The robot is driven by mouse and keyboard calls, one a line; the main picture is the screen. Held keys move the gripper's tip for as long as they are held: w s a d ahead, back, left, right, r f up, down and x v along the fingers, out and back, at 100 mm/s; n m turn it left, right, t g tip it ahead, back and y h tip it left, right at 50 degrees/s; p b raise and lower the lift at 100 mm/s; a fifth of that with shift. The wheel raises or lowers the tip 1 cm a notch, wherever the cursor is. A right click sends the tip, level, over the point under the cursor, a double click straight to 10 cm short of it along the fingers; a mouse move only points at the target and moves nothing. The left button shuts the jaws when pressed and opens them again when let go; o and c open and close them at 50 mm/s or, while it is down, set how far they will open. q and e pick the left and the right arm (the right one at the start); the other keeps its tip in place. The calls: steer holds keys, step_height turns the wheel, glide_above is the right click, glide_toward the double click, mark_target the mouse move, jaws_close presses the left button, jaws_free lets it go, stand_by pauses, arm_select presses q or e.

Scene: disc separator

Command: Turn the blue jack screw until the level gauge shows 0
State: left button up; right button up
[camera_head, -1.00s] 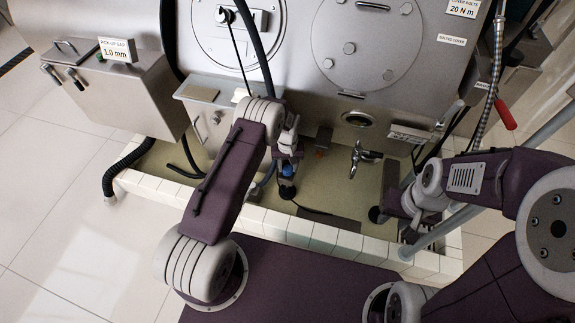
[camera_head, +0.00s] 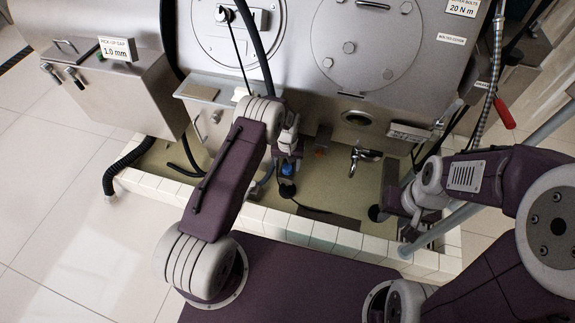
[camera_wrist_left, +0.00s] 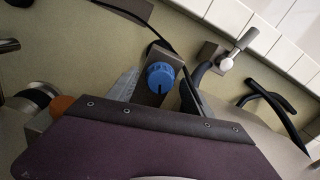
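The blue jack screw (camera_head: 287,169) is a blue knob low at the front of the machine. In the left wrist view the blue jack screw (camera_wrist_left: 160,77) shows a dark mark on its face. My left gripper (camera_head: 288,157) is right over it; in the left wrist view its fingers stand apart on either side of the knob, with a gap visible on the left. Whether a finger touches it I cannot tell. A small labelled box (camera_head: 410,133) at the machine's lower right may be the level gauge; its reading is too small to read. My right gripper (camera_head: 380,213) is low at the right, its fingers unclear.
A tiled curb (camera_head: 300,230) rings the shallow basin under the machine. A metal tap (camera_head: 362,156) stands right of the jack screw. A steel box (camera_head: 120,90) with a ribbed black hose (camera_head: 125,165) is at the left. Open floor lies at the far left.

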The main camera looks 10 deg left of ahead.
mark_target(287, 167)
arm_select(q)
step_height(287, 167, up, 9)
steer(key=p, duration=0.4)
steer(key=shift+p, duration=0.4)
